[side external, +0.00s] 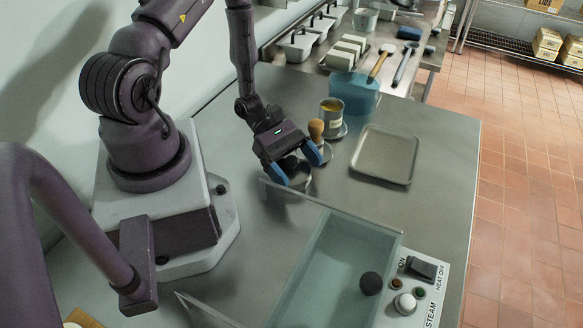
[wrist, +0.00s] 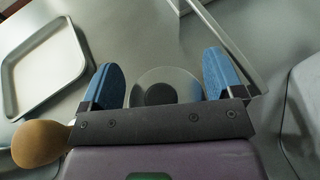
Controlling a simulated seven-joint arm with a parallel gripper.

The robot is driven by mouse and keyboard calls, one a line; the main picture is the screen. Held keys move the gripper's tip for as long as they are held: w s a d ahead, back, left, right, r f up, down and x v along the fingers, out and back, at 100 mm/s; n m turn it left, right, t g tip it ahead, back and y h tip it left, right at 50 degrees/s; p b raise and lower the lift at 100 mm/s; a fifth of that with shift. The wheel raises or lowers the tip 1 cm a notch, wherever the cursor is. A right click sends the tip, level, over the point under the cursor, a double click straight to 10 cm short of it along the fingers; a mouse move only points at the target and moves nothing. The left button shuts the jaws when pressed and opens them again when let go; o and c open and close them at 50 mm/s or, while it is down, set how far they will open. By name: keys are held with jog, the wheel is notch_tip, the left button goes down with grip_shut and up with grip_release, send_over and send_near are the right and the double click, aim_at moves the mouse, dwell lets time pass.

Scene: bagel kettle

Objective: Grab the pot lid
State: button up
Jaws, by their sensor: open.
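A round, clear-looking lid with a dark centre (wrist: 183,80), which I take to be the pot lid, lies on the steel counter in the wrist view. My gripper (side external: 295,165) is open above it, with its blue fingers pointing down. In the wrist view, my gripper (wrist: 163,68) has one finger on each side of the lid's dark centre, with visible gaps. No hold on it shows. In the side view, the lid is mostly hidden by the fingers.
A glassy rectangular kettle (side external: 330,262) with a dark round thing (side external: 371,283) stands in front, beside a switch panel (side external: 408,290). A wooden-handled tool (side external: 316,130) and a can (side external: 331,112) are close behind my gripper. A grey tray (side external: 386,156) lies to the right.

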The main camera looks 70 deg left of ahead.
jog(key=shift+a+f, duration=0.1)
jog(key=c, duration=1.5)
jog(key=shift+c, duration=0.2)
